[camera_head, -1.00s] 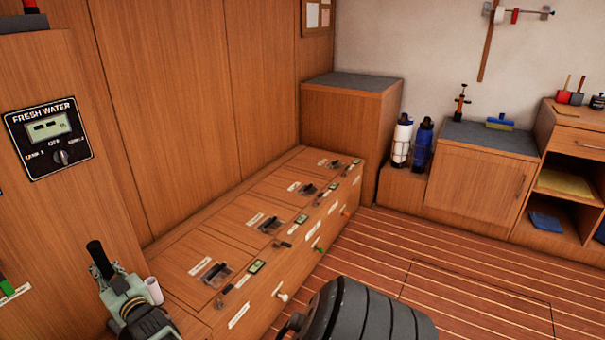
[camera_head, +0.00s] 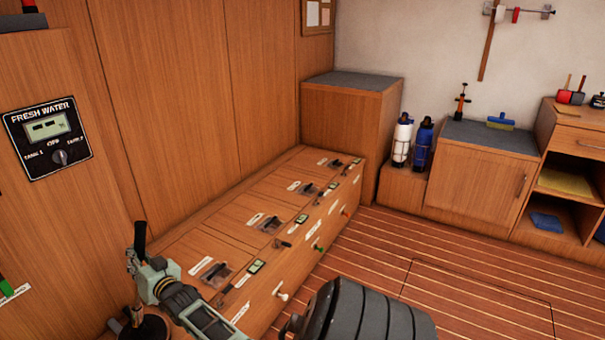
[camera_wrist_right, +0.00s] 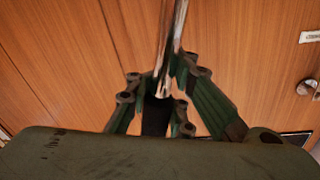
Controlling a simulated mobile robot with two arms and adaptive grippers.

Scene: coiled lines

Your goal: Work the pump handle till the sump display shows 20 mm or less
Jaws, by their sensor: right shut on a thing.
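The pump handle's black grip (camera_head: 140,237) stands close to upright at the lower left of the head view. My right gripper (camera_head: 134,264) is shut on the handle just below this grip. A dark round pump base (camera_head: 152,328) shows partly below, cut off by the frame edge. In the right wrist view a shiny metal rod (camera_wrist_right: 175,35) runs between the fingers of my right gripper (camera_wrist_right: 160,84). Small displays (camera_head: 256,267) sit on the lockers, but I cannot read them or tell which is the sump display. My left gripper is not in view.
A fresh water panel (camera_head: 45,131) is on the wooden wall at left. Low lockers (camera_head: 200,243) with switches and knobs run along the wall beside my right arm. A cabinet (camera_head: 478,180) stands at the back right. The striped floor (camera_head: 400,250) is largely clear.

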